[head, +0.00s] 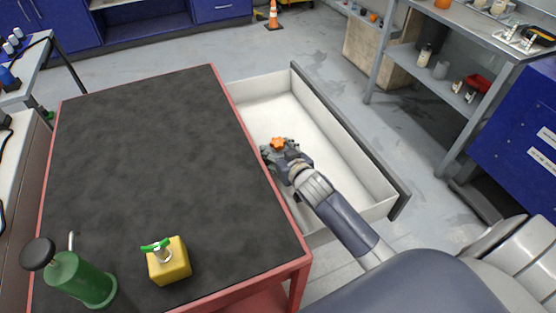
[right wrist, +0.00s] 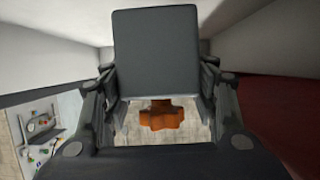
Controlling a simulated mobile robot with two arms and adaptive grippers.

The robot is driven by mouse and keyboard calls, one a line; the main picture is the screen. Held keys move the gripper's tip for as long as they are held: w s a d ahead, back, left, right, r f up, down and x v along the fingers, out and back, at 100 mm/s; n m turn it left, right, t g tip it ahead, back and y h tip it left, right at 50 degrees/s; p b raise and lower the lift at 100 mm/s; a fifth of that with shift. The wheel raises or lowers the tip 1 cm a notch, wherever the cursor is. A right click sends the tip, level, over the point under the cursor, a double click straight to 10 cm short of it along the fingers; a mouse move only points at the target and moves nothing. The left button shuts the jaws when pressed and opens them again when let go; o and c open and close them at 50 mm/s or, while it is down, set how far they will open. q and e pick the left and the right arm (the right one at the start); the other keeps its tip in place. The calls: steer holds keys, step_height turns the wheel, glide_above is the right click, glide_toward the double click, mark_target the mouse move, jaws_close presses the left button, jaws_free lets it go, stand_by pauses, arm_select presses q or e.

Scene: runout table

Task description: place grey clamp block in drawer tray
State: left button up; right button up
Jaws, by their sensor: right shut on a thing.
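The grey clamp block (right wrist: 155,50) fills the upper middle of the right wrist view, between my fingers, with its orange knob (right wrist: 160,116) below it. In the head view the orange knob of the clamp block (head: 279,143) shows at the end of my right arm; most of the grey body is hidden there. My right gripper (head: 274,155) is shut on the block. It is over the near-table side of the open white drawer tray (head: 318,125). I cannot tell its exact height above the tray floor. The visible tray floor is bare. My left gripper is not in view.
The dark-topped table (head: 150,150) with a red edge borders the drawer on the left. A yellow dispenser (head: 170,262) and a green canister (head: 85,282) stand at its front. A shelf unit (head: 440,75) and a blue cabinet (head: 520,135) stand at the right.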

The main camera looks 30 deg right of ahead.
steer(key=shift+f, duration=1.65)
steer(key=o, duration=1.5)
steer(key=shift+f, duration=0.25)
steer(key=shift+r, duration=0.2)
steer(key=shift+v, duration=3.75)
